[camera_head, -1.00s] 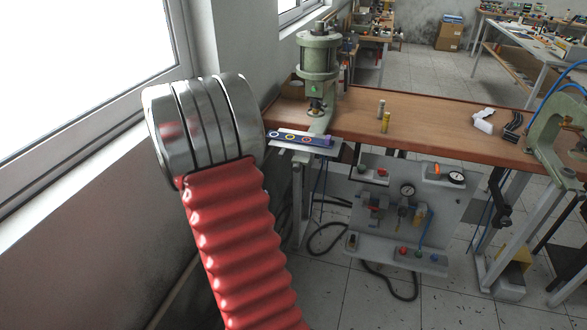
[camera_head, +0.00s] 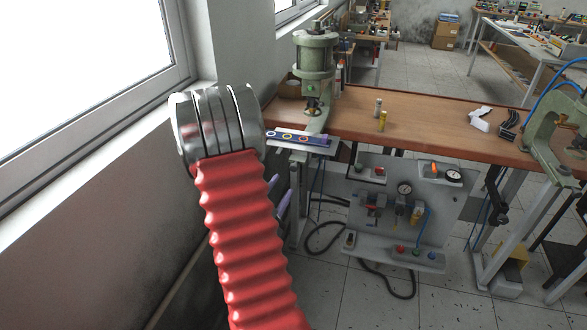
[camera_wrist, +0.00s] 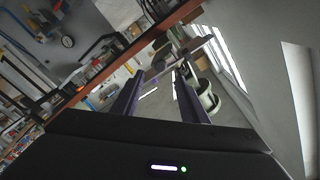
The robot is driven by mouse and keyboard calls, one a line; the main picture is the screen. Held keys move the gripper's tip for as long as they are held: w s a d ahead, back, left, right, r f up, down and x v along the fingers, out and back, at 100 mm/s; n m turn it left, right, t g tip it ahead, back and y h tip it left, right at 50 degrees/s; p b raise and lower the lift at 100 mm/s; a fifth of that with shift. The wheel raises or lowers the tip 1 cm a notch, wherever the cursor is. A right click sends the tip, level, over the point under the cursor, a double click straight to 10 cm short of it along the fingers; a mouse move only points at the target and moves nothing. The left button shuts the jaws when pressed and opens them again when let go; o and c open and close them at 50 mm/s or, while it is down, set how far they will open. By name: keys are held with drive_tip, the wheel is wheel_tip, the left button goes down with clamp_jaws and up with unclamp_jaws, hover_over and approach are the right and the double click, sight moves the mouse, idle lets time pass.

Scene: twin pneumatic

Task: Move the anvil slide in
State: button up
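The anvil slide (camera_head: 297,138) is a blue-purple strip with several coloured rings, lying on a pale plate at the bench's left front edge. It sits at the foot of the green press (camera_head: 314,60). My gripper (camera_head: 282,197) shows in the head view only as purple fingertips beside my red arm, below and left of the slide and apart from it. In the wrist view my gripper (camera_wrist: 161,72) has its two dark purple fingers spread, with nothing held. The view there is tilted, and a small purple and pale shape between the fingers may be the slide.
The wooden bench (camera_head: 430,127) carries a yellow cylinder (camera_head: 382,121) and a white part (camera_head: 480,119). A pneumatic panel (camera_head: 445,200) hangs below it. A second green press (camera_head: 548,135) stands at right. The wall and window are close at left.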

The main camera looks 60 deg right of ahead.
sight(293, 170)
drive_tip(key=d, duration=0.7)
drive_tip(key=w+d, duration=0.1)
drive_tip(key=d, duration=0.3)
drive_tip(key=shift+d, duration=0.35)
drive_tip(key=shift+s, duration=0.1)
clamp_jaws()
